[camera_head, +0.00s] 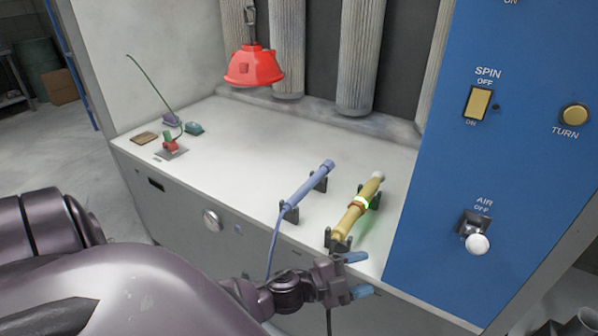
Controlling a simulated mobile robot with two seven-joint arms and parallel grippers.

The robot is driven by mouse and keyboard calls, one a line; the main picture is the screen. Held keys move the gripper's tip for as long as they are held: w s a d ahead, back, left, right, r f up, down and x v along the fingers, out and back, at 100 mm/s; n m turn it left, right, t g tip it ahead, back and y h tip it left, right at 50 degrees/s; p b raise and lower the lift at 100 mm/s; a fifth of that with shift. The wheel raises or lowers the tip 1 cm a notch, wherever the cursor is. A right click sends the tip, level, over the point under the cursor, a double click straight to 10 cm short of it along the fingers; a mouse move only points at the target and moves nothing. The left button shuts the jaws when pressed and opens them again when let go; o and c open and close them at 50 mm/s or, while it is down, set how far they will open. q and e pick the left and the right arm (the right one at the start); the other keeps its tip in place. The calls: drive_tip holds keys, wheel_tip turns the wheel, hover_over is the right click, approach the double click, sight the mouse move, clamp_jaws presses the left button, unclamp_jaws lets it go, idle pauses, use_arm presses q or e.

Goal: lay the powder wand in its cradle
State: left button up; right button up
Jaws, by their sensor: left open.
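Two wands rest on dark cradles on the white bench. A yellow wand (348,220) with a pale tip and a glowing green band lies across its pair of dark supports (340,244), close to the blue panel. A slimmer blue wand (308,183) with a trailing blue cable lies on its own supports (289,214) to the left. I cannot tell from markings which is the powder wand. My left gripper (358,275) is open and empty, with blue fingertips, just in front of the yellow wand's near end and apart from it. My right gripper is out of view.
A red hood (254,67) hangs over the bench's back. Grey ribbed filters (360,55) stand behind. The blue panel (500,150) with switches and a white knob (477,244) bounds the right. Small items and a red clamp (170,144) sit far left; the bench middle is clear.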

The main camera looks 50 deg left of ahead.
use_arm(q)
drive_tip(key=s+a+f+n+g+y, duration=0.2)
drive_tip(key=s+f+n+y, duration=0.2)
drive_tip(key=s+f+n, duration=0.2)
drive_tip(key=s+a+f+n+g+y, duration=0.2)
drive_tip(key=s+f+n+y, duration=0.3)
drive_tip(key=n, duration=0.4)
drive_tip(key=s+f, duration=0.1)
drive_tip(key=s, duration=0.1)
drive_tip(key=shift+s+a+f, duration=0.2)
drive_tip(key=shift+s+a, duration=0.05)
drive_tip(key=shift+s, duration=0.1)
idle(0.6)
idle(0.7)
